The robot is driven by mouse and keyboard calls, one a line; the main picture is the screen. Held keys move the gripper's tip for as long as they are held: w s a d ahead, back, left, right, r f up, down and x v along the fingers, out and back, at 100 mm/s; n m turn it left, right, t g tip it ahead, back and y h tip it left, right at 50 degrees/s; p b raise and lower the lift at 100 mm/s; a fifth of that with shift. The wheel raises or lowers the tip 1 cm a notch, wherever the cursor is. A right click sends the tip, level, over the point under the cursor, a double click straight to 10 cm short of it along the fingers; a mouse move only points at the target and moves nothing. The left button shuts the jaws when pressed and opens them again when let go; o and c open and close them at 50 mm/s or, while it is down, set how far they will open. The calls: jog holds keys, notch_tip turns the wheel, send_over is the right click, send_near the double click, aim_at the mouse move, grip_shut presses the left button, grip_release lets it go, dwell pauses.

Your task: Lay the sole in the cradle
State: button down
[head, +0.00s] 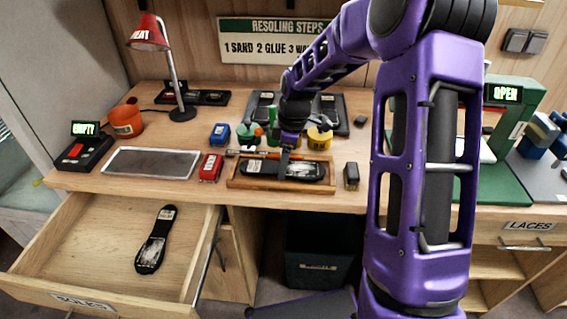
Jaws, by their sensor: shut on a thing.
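My gripper (284,172) is at the middle of the work table, pointing down and shut on a black sole (310,171) with a pale label at its left end. The sole lies lengthwise left to right within the outline of a shallow wooden tray (258,187), which looks like the cradle. I cannot tell whether the sole touches the tray's floor. The gripper hides a strip across the sole's middle. A second black sole (156,240) with pale label patches lies in the open drawer marked SOLES at the lower left.
A red block (211,167) stands just left of the tray, a dark block (351,175) just right. Behind are a blue block (220,133) and a yellow tub (319,137). The open drawer (60,256) juts out in front.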

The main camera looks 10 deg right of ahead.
aim_at(290, 168)
jog(key=shift+f, duration=0.2)
jog(key=shift+c, duration=1.8)
grip_release()
jog(key=shift+r, duration=0.1)
notch_tip(290, 168, up, 12)
jog(key=d+p, duration=0.1)
jog(key=shift+s+d, duration=0.3)
jog(key=shift+d, duration=0.05)
jog(key=shift+r, duration=0.15)
